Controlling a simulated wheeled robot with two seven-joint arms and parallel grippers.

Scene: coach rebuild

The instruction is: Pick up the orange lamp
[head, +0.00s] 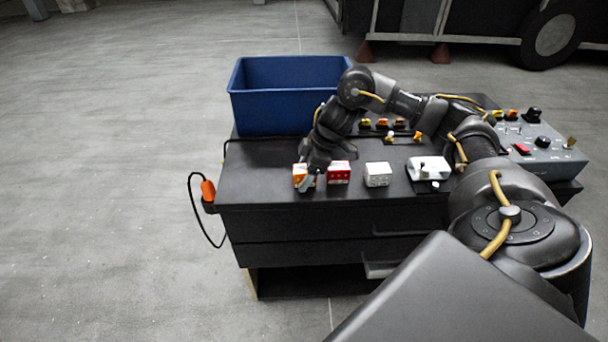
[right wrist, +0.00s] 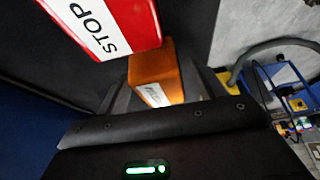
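The orange lamp (head: 298,171) is a small orange block with a white label, at the left end of a row on the black cart top. In the right wrist view the orange lamp (right wrist: 156,72) lies between the two fingers. My right gripper (head: 307,183) is down at the lamp, partly covering it in the head view. In the right wrist view my right gripper (right wrist: 160,90) looks open, its fingers spread on either side of the lamp. I cannot tell whether either finger touches it. My left gripper is not in view.
A red STOP block (head: 339,172) stands close right of the lamp, then a white block (head: 377,174) and a white switch unit (head: 429,169). A blue bin (head: 285,112) is behind. A grey control box (head: 540,150) is at right. An orange-handled item (head: 208,190) hangs at the cart's left side.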

